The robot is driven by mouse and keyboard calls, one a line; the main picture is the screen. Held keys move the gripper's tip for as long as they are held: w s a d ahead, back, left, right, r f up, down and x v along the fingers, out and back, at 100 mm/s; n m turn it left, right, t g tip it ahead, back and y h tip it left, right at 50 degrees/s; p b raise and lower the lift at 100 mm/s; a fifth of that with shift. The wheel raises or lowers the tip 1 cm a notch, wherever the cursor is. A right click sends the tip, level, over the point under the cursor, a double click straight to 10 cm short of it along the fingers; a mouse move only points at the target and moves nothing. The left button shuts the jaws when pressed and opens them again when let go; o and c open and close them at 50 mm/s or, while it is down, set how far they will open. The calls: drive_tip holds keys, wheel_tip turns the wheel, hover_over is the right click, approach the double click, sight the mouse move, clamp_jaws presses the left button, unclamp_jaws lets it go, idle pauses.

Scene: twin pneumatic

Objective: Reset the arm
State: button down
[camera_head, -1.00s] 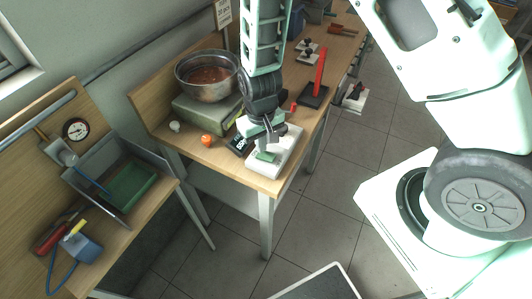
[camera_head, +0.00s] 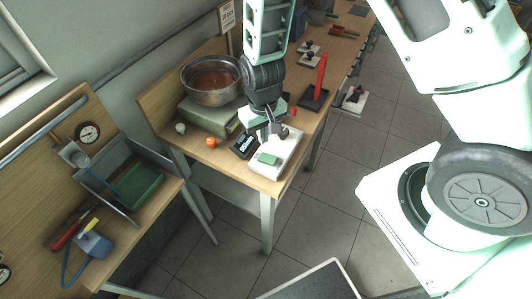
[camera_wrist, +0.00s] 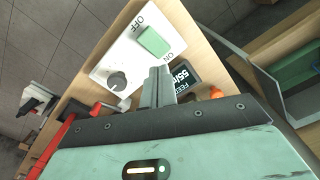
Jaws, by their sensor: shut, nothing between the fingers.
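My gripper (camera_head: 270,134) hangs over the near end of the wooden workbench, with its fingers closed together and nothing between them. In the wrist view the gripper (camera_wrist: 158,72) points at a white switch box (camera_wrist: 137,50). This box has a green rocker switch (camera_wrist: 154,41) between OFF and ON marks and a dark knob (camera_wrist: 117,82). In the head view the white box (camera_head: 285,160) and its green rocker (camera_head: 268,159) show just below my fingertips, which look apart from the rocker.
A black display (camera_head: 245,146) stands beside the switch box. A metal bowl (camera_head: 212,98) of reddish contents sits behind, with an orange ball-like item (camera_head: 210,142) nearby. A red lever (camera_head: 320,76) rises further along. At left, another bench holds a green-bottomed tray (camera_head: 137,187) and gauge (camera_head: 88,133).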

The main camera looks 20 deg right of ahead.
drive_tip(key=s+a+r+n+y+b, duration=0.1)
drive_tip(key=s+a+r+n+b, duration=0.1)
drive_tip(key=s+a+r+b, duration=0.4)
drive_tip(key=s+r+n+b, duration=0.2)
drive_tip(key=s+r+n, duration=0.2)
drive_tip(key=s, duration=1)
wheel_tip(320, 180, up, 4)
drive_tip(key=shift+a+f+n+b, duration=0.15)
drive_tip(key=shift+n+b, duration=0.15)
drive_tip(key=shift+b, duration=0.1)
